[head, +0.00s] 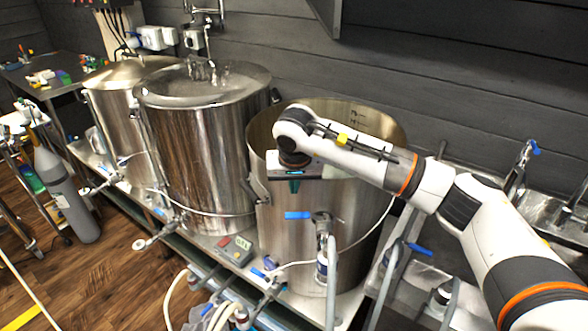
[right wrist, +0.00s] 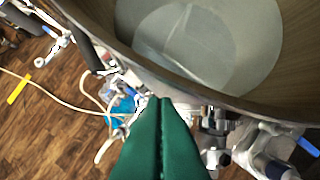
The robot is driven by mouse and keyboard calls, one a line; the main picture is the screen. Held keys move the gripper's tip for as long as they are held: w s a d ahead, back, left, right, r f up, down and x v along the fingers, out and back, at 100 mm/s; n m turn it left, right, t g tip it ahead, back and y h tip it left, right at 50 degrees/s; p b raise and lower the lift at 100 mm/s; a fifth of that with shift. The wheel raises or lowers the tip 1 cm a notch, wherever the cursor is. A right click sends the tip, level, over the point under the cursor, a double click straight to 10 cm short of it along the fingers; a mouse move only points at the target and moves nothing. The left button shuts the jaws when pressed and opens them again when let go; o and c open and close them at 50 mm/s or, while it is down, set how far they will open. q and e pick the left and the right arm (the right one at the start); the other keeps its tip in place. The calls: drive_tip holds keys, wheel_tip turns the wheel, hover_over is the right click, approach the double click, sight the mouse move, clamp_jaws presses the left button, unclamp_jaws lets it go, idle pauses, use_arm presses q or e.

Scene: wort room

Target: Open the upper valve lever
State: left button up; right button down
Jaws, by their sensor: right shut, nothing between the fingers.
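The upper valve has a blue lever (head: 297,215) on the front of the open steel kettle (head: 335,225). In the head view the lever lies level, pointing left from its metal fitting. My right gripper (head: 293,187) is above the lever, in front of the kettle's rim, apart from it in the picture. Its green fingers (right wrist: 162,140) are shut with nothing between them and hide part of the fittings in the right wrist view. A blue handle (right wrist: 308,146) shows at the right there; I cannot tell which valve it belongs to. My left gripper is not in view.
Two lidded steel kettles (head: 200,110) (head: 112,112) stand to the left. Another blue lever (head: 420,248) is to the right, near the sink. Hoses and a control box (head: 235,248) lie below. A grey gas cylinder (head: 68,195) stands on the floor.

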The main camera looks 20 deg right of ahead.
sight(308, 217)
drive_tip(key=s+f+p, duration=0.2)
drive_tip(key=s, duration=0.1)
drive_tip(key=shift+a+f, duration=0.3)
drive_tip(key=shift+a, duration=0.1)
drive_tip(key=shift+s+a+n, duration=0.1)
drive_tip(key=shift+s+n, duration=0.1)
drive_tip(key=shift+n, duration=0.1)
